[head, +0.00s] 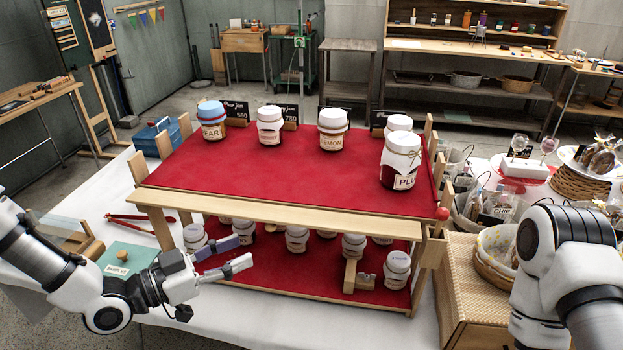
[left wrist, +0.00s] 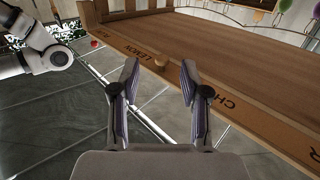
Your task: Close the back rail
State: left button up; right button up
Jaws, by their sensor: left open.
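A wooden display stand with red cloth shelves (head: 300,185) fills the middle of the head view. Its front rail (head: 290,211) runs along the upper shelf's near edge, and a red knob (head: 442,213) sits at the right end. I cannot make out a separate back rail behind the jars. My left gripper (head: 240,254) is open and empty in front of the stand's left half. The right gripper is out of view.
Jars stand on the upper shelf, including the lemon jar (head: 332,130) and the plum jar (head: 401,163); several more fill the lower shelf. A green sampler board (head: 128,258) lies near my left forearm. A wicker basket (head: 494,262) and wooden crate (head: 470,300) stand right.

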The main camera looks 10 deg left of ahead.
aim_at(271, 229)
pick_arm(q)
jog(key=w+d, duration=0.2)
jog(key=w+d+r, duration=0.1)
jog(key=w, duration=0.1)
jog(key=w+d, duration=0.2)
jog(key=shift+d+r, duration=0.3)
jog(key=shift+r, duration=0.05)
grip_shut()
